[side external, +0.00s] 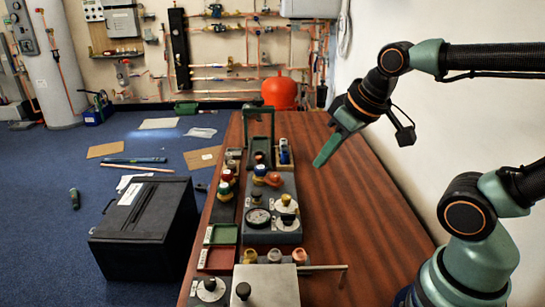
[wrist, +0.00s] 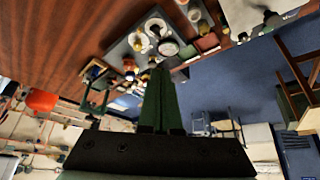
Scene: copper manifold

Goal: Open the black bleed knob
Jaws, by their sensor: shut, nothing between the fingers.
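I cannot tell which is the bleed knob. My gripper (side external: 318,164) is shut and empty, raised to the right of the manifold and apart from it. In the wrist view its green fingers (wrist: 160,75) hide part of the scene; the manifold is above them.
A row of coloured knobs (side external: 226,183) and green and red trays (side external: 217,259) line the table's left side. A green frame (side external: 259,112) stands at the back. A thin rod (side external: 322,268) sticks out at front right. The table's right side (side external: 350,215) is clear.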

